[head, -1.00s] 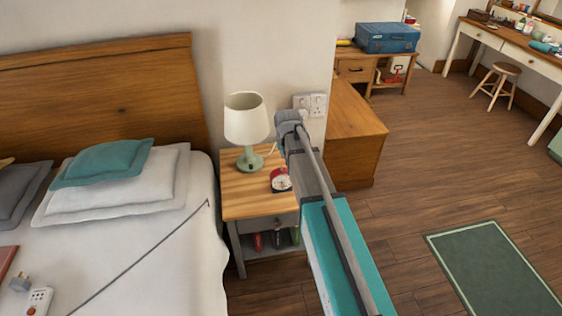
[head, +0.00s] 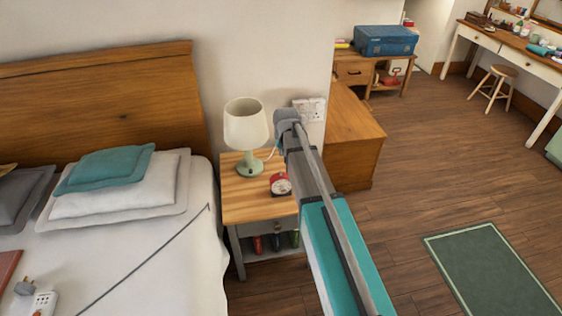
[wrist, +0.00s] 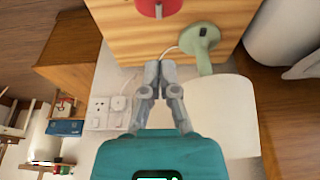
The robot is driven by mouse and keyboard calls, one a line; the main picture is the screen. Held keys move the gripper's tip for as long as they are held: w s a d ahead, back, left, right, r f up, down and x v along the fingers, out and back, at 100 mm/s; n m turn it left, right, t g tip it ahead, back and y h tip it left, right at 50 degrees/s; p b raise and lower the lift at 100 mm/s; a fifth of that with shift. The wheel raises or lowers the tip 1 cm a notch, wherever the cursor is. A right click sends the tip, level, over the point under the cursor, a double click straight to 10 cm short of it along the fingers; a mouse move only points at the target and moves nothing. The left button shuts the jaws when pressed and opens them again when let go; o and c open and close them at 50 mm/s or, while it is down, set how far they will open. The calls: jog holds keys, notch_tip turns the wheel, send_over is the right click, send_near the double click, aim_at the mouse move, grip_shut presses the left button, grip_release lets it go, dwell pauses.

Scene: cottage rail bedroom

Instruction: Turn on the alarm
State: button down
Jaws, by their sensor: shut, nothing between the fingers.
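A red alarm clock (head: 280,185) with a pale face stands near the right edge of the wooden nightstand top (head: 245,205), partly beside my arm. In the wrist view, the red clock (wrist: 157,6) shows at the top edge, cut off by the frame. My gripper (wrist: 160,68) has its fingertips together and holds nothing. Its tips point toward the nightstand top, below the clock in that picture and apart from it. In the head view my arm hides the gripper's fingers.
A lamp with a green base (head: 250,164) and cream shade (head: 246,124) stands left of the clock; its cable runs to the wall sockets (head: 309,109). The bed (head: 150,250) is to the left. Open wooden floor (head: 420,150) lies to the right.

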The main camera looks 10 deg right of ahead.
jog(key=b, duration=0.9)
send_over(281, 175)
jog(key=shift+s+f, duration=0.2)
jog(key=shift+f, duration=2.2)
jog(key=shift+s+f, duration=0.2)
jog(key=shift+f, duration=2.15)
jog(key=shift+f+b, duration=1.95)
jog(key=shift+b, duration=0.15)
jog(key=shift+a, duration=0.1)
